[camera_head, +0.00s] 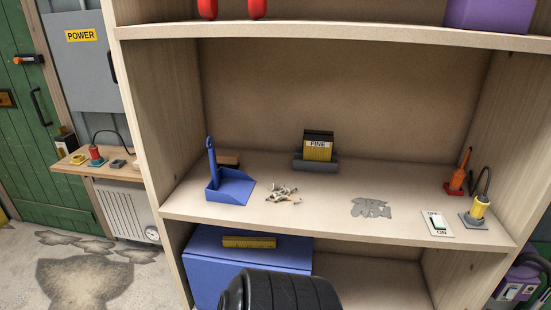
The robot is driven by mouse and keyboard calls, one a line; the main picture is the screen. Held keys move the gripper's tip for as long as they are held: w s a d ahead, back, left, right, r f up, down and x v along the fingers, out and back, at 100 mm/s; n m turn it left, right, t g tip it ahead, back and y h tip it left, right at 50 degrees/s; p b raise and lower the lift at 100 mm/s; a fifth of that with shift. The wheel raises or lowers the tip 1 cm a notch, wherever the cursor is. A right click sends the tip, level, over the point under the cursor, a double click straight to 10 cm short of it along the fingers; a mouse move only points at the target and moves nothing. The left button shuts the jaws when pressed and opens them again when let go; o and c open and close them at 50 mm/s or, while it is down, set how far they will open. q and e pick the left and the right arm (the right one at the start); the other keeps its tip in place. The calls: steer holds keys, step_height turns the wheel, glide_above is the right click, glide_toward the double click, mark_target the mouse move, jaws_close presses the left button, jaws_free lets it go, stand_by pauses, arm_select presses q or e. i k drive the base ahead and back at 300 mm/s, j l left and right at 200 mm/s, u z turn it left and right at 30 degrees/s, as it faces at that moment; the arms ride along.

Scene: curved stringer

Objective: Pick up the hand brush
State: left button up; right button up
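A blue dustpan (232,188) sits at the left of the middle shelf. A blue upright handle (211,155) rises from its left side; I cannot tell whether it belongs to the dustpan or to a brush. A brown block with a dark lower edge (229,160) lies just behind the dustpan and may be the hand brush; the dustpan and handle partly hide it. Neither of my grippers is clearly in view.
Pale litter (283,194) lies right of the dustpan. A yellow "FINE" block (318,147) stands at the back, grey flat pieces (371,208) lie in front. Shelf walls and the upper shelf (330,37) enclose the space.

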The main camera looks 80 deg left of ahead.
mark_target(231, 160)
steer(key=u, duration=3.15)
steer(key=j, duration=0.1)
